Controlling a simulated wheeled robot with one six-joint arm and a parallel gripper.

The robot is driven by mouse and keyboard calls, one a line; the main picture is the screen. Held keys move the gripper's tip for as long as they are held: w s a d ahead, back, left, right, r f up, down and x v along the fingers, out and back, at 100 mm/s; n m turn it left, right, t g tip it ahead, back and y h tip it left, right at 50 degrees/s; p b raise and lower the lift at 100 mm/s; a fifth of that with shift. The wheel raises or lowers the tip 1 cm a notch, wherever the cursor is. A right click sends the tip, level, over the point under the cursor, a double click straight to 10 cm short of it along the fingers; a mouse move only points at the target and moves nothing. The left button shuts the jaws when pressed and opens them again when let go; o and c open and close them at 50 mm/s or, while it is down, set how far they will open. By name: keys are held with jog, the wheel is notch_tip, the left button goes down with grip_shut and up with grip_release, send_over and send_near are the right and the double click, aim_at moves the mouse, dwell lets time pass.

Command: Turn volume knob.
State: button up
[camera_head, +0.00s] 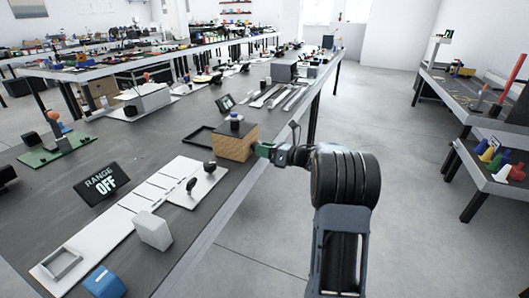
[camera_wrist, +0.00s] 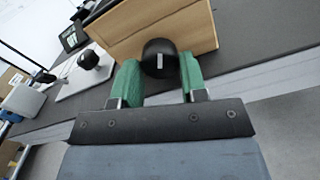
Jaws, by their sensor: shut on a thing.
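A black round knob (camera_wrist: 160,57) with a white mark sits on the front face of a wooden box (camera_wrist: 190,24). In the head view the wooden box (camera_head: 236,146) stands near the table's edge, and its knob is hidden behind my gripper. My gripper (camera_wrist: 161,72) has green fingers on either side of the knob and is shut on it. In the head view my gripper (camera_head: 264,150) reaches the box's right face from beyond the table edge.
A dark display reading "RANGE OFF" (camera_head: 102,184) stands left on the table (camera_head: 215,224). A white panel with black knobs (camera_head: 180,198) lies nearer, beside a white block (camera_head: 153,231) and a blue block (camera_head: 103,282). A small display (camera_head: 225,103) stands behind the box.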

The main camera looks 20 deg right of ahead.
jog(key=shift+m, duration=0.8)
jog(key=o, duration=0.9)
